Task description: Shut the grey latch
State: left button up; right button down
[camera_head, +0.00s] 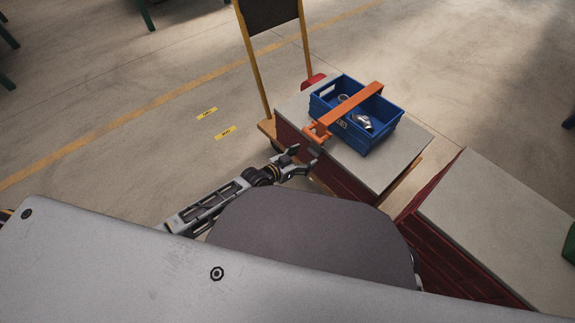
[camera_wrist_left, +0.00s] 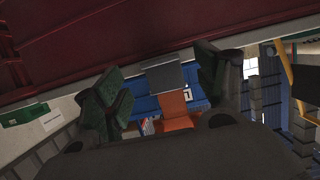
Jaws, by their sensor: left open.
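A blue crate (camera_head: 377,133) stands on a grey-topped stand, with an orange bar (camera_head: 350,107) lying across it. The bar's near end has an orange bracket (camera_head: 318,132) overhanging the crate's near left side. A small grey piece, apparently the grey latch (camera_head: 316,150), is just below the bracket; in the left wrist view it is a flat grey plate (camera_wrist_left: 165,77) beside the orange part (camera_wrist_left: 176,109). My left gripper (camera_head: 306,157) is open, its fingers on either side of the plate in the wrist view. Contact cannot be told. My right gripper is not in view.
Shiny metal parts (camera_head: 362,122) lie in the crate. The stand's grey top (camera_head: 398,165) has bare room around the crate. A second grey-topped dark red stand (camera_head: 500,215) is at the right. A yellow-framed board (camera_head: 268,15) rises behind the left side.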

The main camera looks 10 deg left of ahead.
pick_arm(q)
jog(key=v, duration=0.8)
jog(key=shift+d, duration=0.1)
dwell(0.8)
